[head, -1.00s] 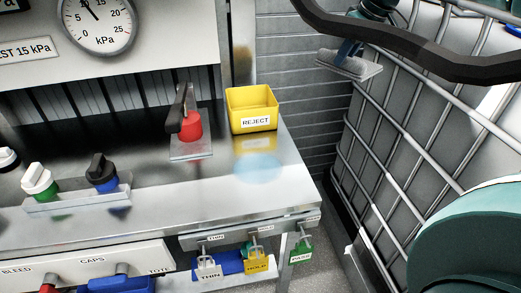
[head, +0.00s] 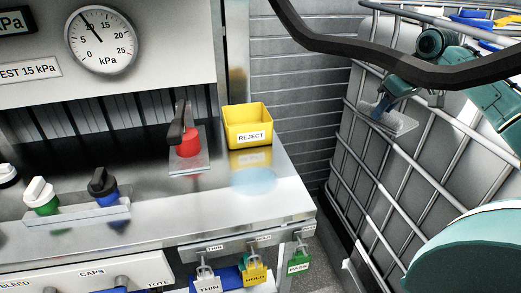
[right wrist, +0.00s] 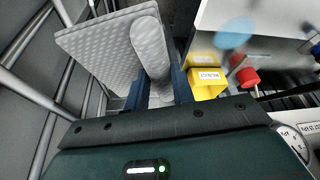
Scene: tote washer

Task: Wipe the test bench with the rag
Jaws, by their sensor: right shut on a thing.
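The test bench (head: 215,215) is a shiny metal top on the left of the head view. A pale blue patch (head: 253,181) lies on it in front of the yellow REJECT bin; the patch also shows in the right wrist view (right wrist: 237,32). My right gripper (head: 381,106) is off the bench to the right, in front of the caged tank. It is shut on the rag, a grey dimpled pad (head: 398,121). In the right wrist view the rag (right wrist: 95,48) has a thick grey ridge between the blue fingers (right wrist: 159,92). My left gripper is out of view.
The yellow REJECT bin (head: 246,127) and a red valve with a dark lever (head: 188,146) stand at the bench's back. Selector knobs (head: 103,188) are at left. Padlocks (head: 253,272) hang below the front edge. The caged tank (head: 372,190) is at right.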

